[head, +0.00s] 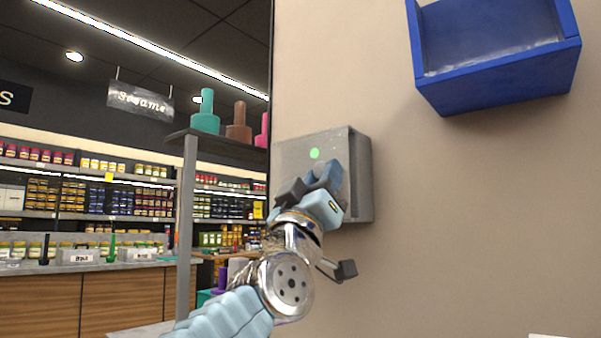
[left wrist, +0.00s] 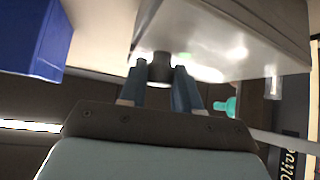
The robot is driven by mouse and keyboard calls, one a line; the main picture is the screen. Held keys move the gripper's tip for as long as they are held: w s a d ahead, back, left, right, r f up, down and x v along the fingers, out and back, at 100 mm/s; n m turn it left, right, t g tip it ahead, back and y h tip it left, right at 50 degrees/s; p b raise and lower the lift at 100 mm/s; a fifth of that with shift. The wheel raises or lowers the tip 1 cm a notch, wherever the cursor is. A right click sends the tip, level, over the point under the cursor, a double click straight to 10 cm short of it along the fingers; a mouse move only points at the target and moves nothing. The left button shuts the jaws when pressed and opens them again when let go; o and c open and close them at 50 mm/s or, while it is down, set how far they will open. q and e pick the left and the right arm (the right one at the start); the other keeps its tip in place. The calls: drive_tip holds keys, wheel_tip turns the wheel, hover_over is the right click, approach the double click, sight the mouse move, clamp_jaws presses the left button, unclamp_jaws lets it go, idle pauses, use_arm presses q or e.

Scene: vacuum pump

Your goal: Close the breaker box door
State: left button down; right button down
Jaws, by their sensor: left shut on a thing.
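The grey breaker box (head: 362,180) is fixed to the beige wall. Its flat grey door (head: 296,156) faces me and carries a green dot near the top. In the head view my left gripper (head: 322,182) is in front of the door's lower right part and hides it. In the left wrist view the gripper (left wrist: 159,84) is shut on a short dark round handle (left wrist: 160,66) on the door (left wrist: 205,45). My right gripper is not in view.
A blue open bin (head: 500,83) is fixed to the wall at upper right. A shelf (head: 222,143) with teal, brown and pink bottle-shaped things stands left of the box. Stocked store shelves line the back. The wall right of the box is clear.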

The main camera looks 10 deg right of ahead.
use_arm(q)
drive_tip(key=shift+d+r+t+y, duration=0.15)
drive_tip(key=shift+t+y, duration=0.15)
drive_tip(key=shift+y, duration=0.1)
drive_tip(key=c, duration=0.8)
unclamp_jaws()
drive_tip(key=shift+w+d, duration=0.1)
drive_tip(key=b+v, duration=0.7)
drive_tip(key=v, duration=0.7)
drive_tip(key=shift+w, duration=0.1)
